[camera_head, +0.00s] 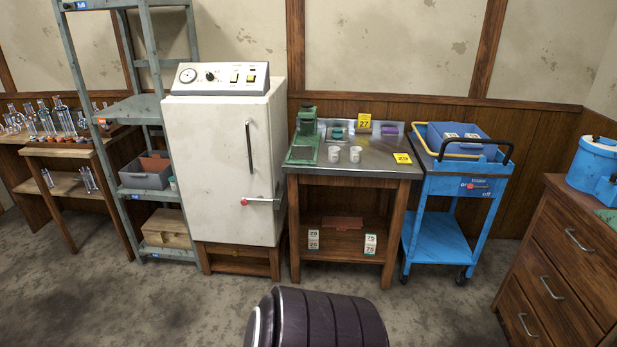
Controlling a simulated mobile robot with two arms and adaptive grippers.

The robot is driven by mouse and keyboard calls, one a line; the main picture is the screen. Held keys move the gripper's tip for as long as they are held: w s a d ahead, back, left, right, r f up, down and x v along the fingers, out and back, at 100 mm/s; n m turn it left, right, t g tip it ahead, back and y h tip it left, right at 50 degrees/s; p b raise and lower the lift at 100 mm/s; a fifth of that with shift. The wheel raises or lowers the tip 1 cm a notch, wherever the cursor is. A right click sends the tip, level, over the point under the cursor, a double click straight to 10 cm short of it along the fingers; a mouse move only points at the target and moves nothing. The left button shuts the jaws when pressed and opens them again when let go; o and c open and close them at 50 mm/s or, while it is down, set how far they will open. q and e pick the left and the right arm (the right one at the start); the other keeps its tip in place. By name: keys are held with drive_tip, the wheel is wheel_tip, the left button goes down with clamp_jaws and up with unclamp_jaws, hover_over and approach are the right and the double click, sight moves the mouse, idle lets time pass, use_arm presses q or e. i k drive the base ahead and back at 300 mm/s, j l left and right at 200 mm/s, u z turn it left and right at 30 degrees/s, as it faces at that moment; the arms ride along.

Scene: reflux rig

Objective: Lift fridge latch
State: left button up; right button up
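The fridge (215,165) is a worn white cabinet on a wooden stand, left of the middle, with a grey control panel (220,78) on top. Its door is closed. A dark vertical handle (249,147) is on the right part of the door. Below it, the latch (262,201) is a pale horizontal lever with a red knob (244,202) at its left end. It lies level across the door's right edge. Neither of my grippers shows in the head view, and nothing touches the latch.
A metal-topped bench (365,170) with cups and a green device stands right of the fridge. A blue cart (447,205) is beyond it, and wooden drawers (550,270) at far right. A grey shelf rack (138,108) stands left.

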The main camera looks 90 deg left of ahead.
sight(244, 202)
drive_tip(key=j+u, duration=0.2)
drive_tip(key=u, duration=3)
